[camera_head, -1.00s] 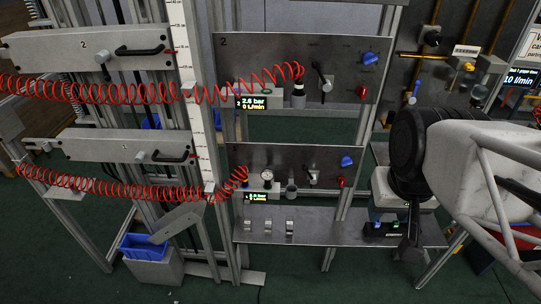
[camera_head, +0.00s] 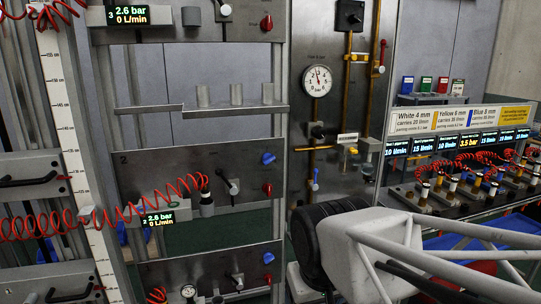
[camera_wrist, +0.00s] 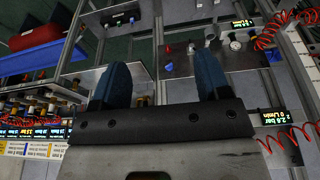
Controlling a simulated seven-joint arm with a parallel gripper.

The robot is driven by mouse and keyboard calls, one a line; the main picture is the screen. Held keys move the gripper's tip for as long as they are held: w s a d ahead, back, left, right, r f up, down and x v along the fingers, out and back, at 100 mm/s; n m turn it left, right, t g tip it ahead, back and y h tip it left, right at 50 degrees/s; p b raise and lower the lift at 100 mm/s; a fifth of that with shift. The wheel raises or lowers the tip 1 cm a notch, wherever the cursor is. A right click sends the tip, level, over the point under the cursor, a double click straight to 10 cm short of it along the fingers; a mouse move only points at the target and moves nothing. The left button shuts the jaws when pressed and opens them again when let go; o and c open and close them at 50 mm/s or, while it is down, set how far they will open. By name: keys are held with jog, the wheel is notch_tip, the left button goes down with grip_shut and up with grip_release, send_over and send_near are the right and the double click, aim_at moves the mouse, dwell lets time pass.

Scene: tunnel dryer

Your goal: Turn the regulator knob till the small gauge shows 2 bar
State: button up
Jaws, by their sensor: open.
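A small round white gauge (camera_head: 188,291) sits on the lowest panel at the bottom edge of the head view. It also shows in the wrist view (camera_wrist: 235,45), where it is too small to read. A grey fitting (camera_head: 217,299) stands beside it, partly cut off; I cannot tell which part is the regulator knob. The panel also carries a blue knob (camera_head: 268,258). My gripper (camera_wrist: 165,60) is open and empty, its two blue fingers apart, with the panels beyond them and nothing touched. Its fingers do not show in the head view.
Panel 2 (camera_head: 150,185) is above, with a red coiled hose (camera_head: 120,213) and a display (camera_head: 158,219) showing 2.6 bar. A larger gauge (camera_head: 317,81) hangs on the back board. A row of coloured couplings (camera_head: 470,190) stands at right.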

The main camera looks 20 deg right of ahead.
jog(key=w+d+r+m+t+h, duration=0.1)
jog(key=w+d+r+t, duration=0.25)
jog(key=w, duration=0.45)
jog(key=w+d+r+m+t+h, duration=0.1)
jog(key=w+d+r+t, duration=0.1)
jog(key=w+d, duration=0.4)
jog(key=w+d+r+t+h, duration=0.1)
jog(key=w+d+r+t, duration=0.2)
jog(key=w, duration=0.6)
jog(key=n+t+y, duration=0.1)
jog(key=t+y, duration=0.2)
jog(key=t, duration=0.3)
send_near(321, 133)
jog(key=w+f, duration=0.1)
jog(key=w, duration=0.1)
jog(key=shift+w+d+r+n+t+y, duration=0.2)
jog(key=shift+w+n+t+y, duration=0.1)
jog(key=shift+w, duration=0.2)
jog(key=shift+w, duration=0.15)
jog(key=shift+w+a, duration=0.1)
jog(key=shift+w, duration=3.65)
jog(key=c, duration=0.9)
